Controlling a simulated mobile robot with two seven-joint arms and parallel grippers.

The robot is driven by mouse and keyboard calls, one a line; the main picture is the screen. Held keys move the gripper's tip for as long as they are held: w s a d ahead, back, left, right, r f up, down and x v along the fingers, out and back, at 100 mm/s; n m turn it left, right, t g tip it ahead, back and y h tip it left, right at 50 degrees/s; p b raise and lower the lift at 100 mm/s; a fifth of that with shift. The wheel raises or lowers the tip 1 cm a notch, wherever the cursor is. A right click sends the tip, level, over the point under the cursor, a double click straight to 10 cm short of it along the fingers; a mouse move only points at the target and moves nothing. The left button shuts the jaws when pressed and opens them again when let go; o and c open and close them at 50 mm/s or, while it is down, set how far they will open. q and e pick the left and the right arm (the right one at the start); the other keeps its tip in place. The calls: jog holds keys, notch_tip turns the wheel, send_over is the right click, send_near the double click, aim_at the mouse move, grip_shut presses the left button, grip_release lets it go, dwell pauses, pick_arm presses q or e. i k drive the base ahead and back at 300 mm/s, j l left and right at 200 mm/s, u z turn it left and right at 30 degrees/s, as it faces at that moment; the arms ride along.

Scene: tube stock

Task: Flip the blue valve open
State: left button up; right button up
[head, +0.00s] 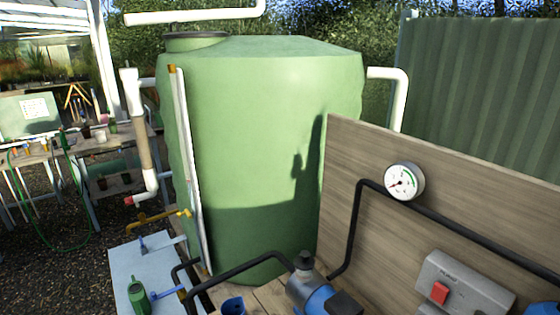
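Low at the left of the green tank (270,130), a blue lever (167,293) sticks out to the left from a small brass-coloured fitting near the black pipe. A second small blue part (143,244) stands up at the end of a pale pipe stub, just above it in the picture. I cannot tell for sure which one is the blue valve. A yellow lever valve (160,215) sits higher on the tank's left side. Neither of my grippers is in view.
A blue cup (232,306) and a blue-grey pump (312,292) stand at the front. A wooden panel (350,215) at the right bears a gauge (403,181) and a red-switch box (463,288).

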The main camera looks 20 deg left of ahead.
aim_at(153, 296)
jog(key=u, duration=1.5)
jog(key=i+j+z, duration=0.3)
jog(key=i+j, duration=0.25)
jog(key=i, duration=0.2)
jog(key=i+j+z, duration=0.3)
jog(key=i+j, duration=0.4)
jog(key=i+j+z, duration=0.3)
jog(key=i+j, duration=0.3)
jog(key=j, duration=0.25)
